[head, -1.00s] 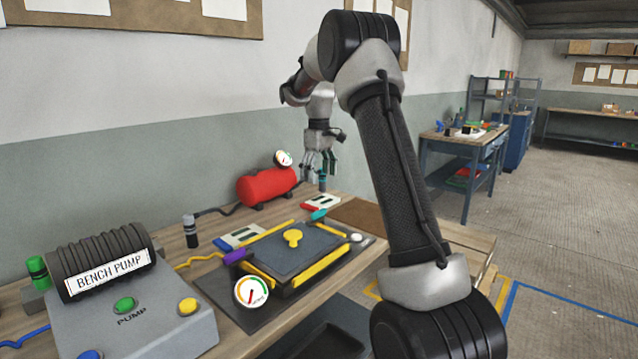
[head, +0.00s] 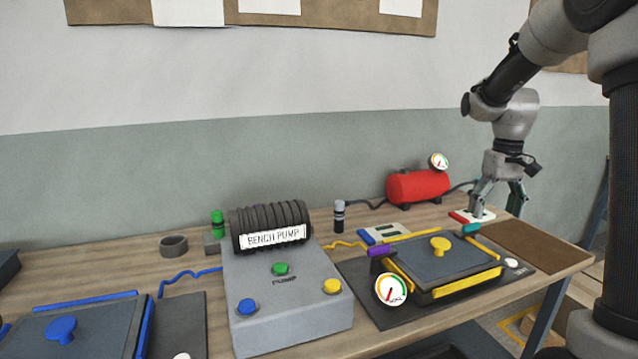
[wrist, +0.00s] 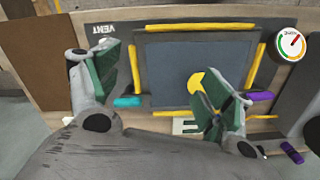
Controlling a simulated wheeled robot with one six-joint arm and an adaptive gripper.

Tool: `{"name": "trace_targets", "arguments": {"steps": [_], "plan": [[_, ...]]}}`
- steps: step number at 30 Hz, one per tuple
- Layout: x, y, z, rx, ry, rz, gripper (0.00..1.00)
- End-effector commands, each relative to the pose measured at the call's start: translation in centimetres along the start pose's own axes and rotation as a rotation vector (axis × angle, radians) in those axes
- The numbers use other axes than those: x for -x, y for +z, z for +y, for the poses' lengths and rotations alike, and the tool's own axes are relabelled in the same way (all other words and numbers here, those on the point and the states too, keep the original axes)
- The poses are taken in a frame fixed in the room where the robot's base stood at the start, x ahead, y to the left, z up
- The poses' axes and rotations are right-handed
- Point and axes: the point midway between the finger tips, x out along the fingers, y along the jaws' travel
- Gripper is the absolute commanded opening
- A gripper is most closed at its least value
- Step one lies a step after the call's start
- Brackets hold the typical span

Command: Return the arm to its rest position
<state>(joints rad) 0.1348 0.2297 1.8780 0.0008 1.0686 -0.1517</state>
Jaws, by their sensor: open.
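My gripper (head: 497,198) is at the right of the head view, pointing down over the far right part of the bench, beside the red tank (head: 418,186). In the wrist view my gripper (wrist: 160,88) has its two green-padded fingers spread wide, with nothing held between them. A small red and white block (head: 472,216) shows just below the fingers in the head view; whether they touch it I cannot tell. My arm is bent, reaching in from the right edge.
A mould with yellow bars (head: 440,262) lies in front of my gripper, with a gauge (head: 391,289) at its corner. The bench pump (head: 285,300) stands mid-bench, and a blue-barred mould (head: 85,330) is at left. A brown mat (head: 530,248) at the right end is bare.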

Motion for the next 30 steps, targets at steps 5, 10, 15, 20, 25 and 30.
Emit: {"name": "trace_targets", "arguments": {"steps": [5, 10, 15, 20, 25, 30], "plan": [[2.5, 9.0, -2.6, -0.060, 0.007, 0.067, 0.80], [3.2, 17.4, -4.6, -0.083, 0.008, 0.153, 0.80], [3.0, 23.5, -5.8, -0.058, 0.009, 0.254, 0.80], [4.0, 25.7, -6.4, -0.034, 0.008, 0.352, 0.80], [5.2, 25.9, -6.7, -0.022, 0.007, 0.409, 0.80], [5.2, 25.9, -6.7, -0.022, 0.007, 0.409, 0.80]]}}
